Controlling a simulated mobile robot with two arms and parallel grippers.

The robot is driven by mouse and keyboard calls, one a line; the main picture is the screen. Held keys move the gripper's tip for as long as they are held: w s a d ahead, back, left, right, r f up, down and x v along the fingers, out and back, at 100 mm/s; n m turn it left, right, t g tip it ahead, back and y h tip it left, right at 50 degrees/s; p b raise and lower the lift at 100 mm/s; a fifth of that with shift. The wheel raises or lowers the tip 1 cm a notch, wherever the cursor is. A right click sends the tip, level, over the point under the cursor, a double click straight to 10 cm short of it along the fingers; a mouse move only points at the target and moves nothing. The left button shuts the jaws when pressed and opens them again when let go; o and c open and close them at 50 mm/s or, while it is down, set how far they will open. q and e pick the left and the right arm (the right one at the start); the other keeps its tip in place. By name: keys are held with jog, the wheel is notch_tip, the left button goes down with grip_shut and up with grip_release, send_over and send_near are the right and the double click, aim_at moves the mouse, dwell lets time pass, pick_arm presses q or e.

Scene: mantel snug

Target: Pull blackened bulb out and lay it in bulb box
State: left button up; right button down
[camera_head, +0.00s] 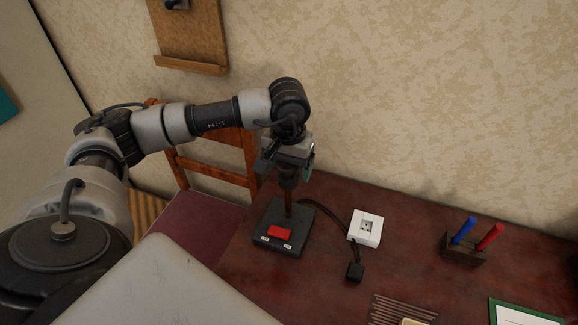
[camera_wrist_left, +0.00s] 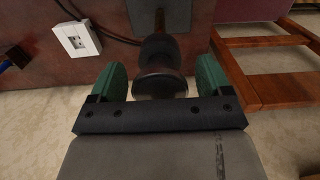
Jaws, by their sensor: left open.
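The lamp's dark base (camera_head: 265,238) with a red switch (camera_head: 279,232) stands on the table, its thin post rising to a dark socket (camera_head: 288,180). My left gripper (camera_head: 292,160) is at the top of the lamp and hides most of what sits above the socket. In the left wrist view a dark rounded bulb (camera_wrist_left: 159,84) sits above the socket (camera_wrist_left: 158,50), between the two green fingers. The fingers are open, with a gap on each side of the bulb. I cannot make out the bulb box. My right gripper does not show.
A white wall socket box (camera_head: 366,228) and a black plug (camera_head: 354,272) lie right of the lamp. A holder (camera_head: 462,250) with blue and red sticks stands farther right. A slatted brown thing (camera_head: 398,312) is at the front edge. A wooden chair (camera_head: 215,175) stands left.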

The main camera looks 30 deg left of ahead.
pick_arm(q)
jog(key=shift+b, duration=0.35)
dwell(0.3)
jog(key=c, duration=1.2)
jog(key=shift+r, duration=0.15)
jog(key=shift+r+p, duration=1.65)
jog(key=shift+r, duration=1.25)
jog(key=s+d+f+m, duration=0.1)
jog(key=s+d, duration=0.1)
jog(key=d, duration=0.1)
jog(key=s+d+f, duration=0.2)
jog(key=s+d, duration=0.1)
jog(key=s+d+f+m, duration=0.1)
jog(key=s+d+f, duration=0.1)
jog(key=s+d, duration=0.1)
jog(key=shift+d+m, duration=0.15)
jog(key=shift+m, duration=0.15)
